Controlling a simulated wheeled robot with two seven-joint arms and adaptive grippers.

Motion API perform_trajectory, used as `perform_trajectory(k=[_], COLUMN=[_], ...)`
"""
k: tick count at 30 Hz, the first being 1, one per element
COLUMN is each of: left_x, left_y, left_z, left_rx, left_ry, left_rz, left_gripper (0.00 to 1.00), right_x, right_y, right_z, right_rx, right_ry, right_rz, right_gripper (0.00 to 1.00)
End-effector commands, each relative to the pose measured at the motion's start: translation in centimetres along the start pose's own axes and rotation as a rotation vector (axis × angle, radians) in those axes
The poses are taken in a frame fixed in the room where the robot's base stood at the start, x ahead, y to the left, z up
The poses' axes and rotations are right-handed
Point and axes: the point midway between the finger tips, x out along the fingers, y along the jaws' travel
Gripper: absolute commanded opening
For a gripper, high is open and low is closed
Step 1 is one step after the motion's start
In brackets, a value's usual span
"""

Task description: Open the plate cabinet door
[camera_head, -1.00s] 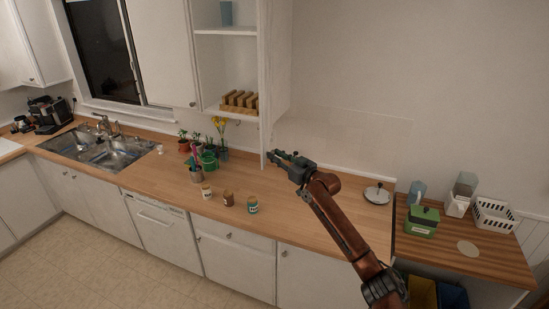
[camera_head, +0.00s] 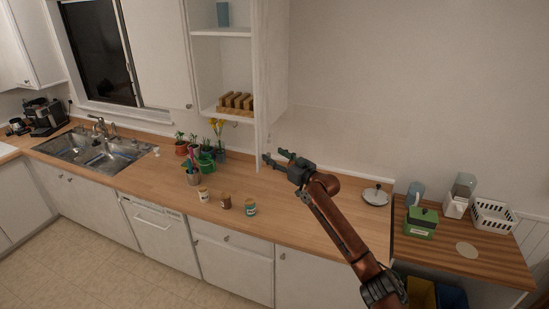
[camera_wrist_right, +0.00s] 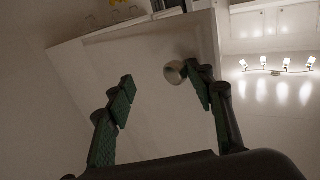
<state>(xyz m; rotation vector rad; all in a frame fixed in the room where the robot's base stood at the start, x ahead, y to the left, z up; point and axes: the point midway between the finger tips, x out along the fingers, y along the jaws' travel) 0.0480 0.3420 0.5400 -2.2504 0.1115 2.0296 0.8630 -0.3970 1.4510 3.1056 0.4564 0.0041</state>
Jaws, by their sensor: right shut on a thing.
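The white plate cabinet (camera_head: 194,70) hangs on the wall with its shelves showing. Its door (camera_head: 262,85) stands swung outward and shows nearly edge-on in the head view. My right gripper (camera_head: 274,157) is at the lower end of the door, above the counter. In the wrist view its fingers (camera_wrist_right: 165,92) are on either side of the knob area, the right fingertip against the knob. The exact grip is hard to see. My left gripper is not in view.
Wooden blocks (camera_head: 236,103) and a blue cup (camera_head: 223,14) stand on the shelves. Potted plants (camera_head: 206,160) and several jars (camera_head: 226,202) stand on the wooden counter (camera_head: 300,215). A lid-like item (camera_head: 375,197) lies to the right. The counter under the gripper is clear.

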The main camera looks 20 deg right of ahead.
Motion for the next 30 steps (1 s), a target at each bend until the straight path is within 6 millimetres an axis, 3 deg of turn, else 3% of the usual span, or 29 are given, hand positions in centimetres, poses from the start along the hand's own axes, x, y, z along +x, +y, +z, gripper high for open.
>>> perform_trajectory(k=[9, 13, 24, 30], left_x=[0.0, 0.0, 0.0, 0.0], left_y=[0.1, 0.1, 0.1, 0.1], left_z=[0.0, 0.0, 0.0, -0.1], left_rx=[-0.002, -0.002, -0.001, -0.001], left_ry=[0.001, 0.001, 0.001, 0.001], left_rz=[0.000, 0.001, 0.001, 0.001], left_gripper=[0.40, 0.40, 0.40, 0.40], right_x=[-0.2, -1.2, -8.6, -11.4], right_y=[0.4, 0.4, 0.0, -0.1], right_z=[-0.6, -0.4, -0.1, -0.1], right_rx=[-0.001, -0.002, -0.004, -0.002], right_ry=[0.010, 0.009, 0.001, 0.001], right_rz=[0.006, 0.006, 0.002, 0.001], right_gripper=[0.38, 0.38, 0.38, 0.38])
